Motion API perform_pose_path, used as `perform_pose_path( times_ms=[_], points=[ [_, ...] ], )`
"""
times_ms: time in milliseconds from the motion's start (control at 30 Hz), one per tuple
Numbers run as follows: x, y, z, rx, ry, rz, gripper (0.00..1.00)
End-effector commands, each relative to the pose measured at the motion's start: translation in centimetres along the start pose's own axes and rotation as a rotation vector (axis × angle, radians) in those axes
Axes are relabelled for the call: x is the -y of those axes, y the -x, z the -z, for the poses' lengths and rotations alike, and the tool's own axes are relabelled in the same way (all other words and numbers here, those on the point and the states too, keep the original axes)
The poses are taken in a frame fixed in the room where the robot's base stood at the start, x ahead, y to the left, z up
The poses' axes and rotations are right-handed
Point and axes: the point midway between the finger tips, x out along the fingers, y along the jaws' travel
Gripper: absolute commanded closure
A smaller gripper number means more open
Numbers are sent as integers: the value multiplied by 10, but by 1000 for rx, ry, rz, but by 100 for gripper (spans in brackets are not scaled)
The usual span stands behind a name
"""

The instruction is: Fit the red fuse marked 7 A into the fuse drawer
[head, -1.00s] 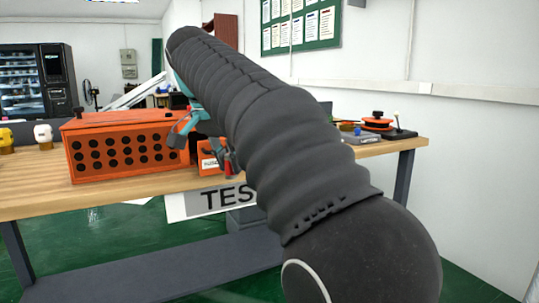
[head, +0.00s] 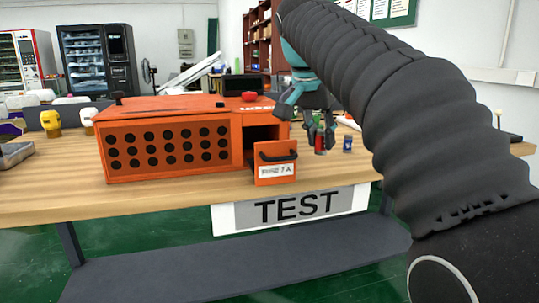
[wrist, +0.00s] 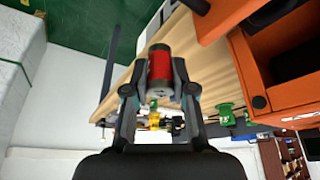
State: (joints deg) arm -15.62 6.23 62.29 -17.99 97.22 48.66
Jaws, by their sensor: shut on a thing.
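My gripper (head: 318,128) is shut on the red fuse (head: 320,144), just right of the orange tester box (head: 170,140). The fuse drawer (head: 275,172) stands pulled out at the box's right end, with a black handle and a label reading 7 A. The drawer's inside is hidden in the head view. The fuse is apart from the drawer. The orange box's open side shows at the right of the wrist view (wrist: 285,65).
A blue fuse-like piece (head: 347,144) stands on the wooden bench (head: 60,190) right of my gripper. A red knob (head: 249,96) sits on the box top. A TEST sign (head: 290,208) hangs from the bench's front edge. Small green parts (wrist: 225,113) lie beyond my fingers.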

Motion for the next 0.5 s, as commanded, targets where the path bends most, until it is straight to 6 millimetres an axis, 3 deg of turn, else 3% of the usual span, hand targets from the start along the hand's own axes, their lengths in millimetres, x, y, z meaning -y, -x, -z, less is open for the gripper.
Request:
perform_pose_path(
  times_ms=[33,200,500],
  points=[
    [-3,15,4,-4,61,32,100],
    [-9,46,11,-4,304,132,100],
    [-12,82,13,-1,589,247,100]
  ],
)
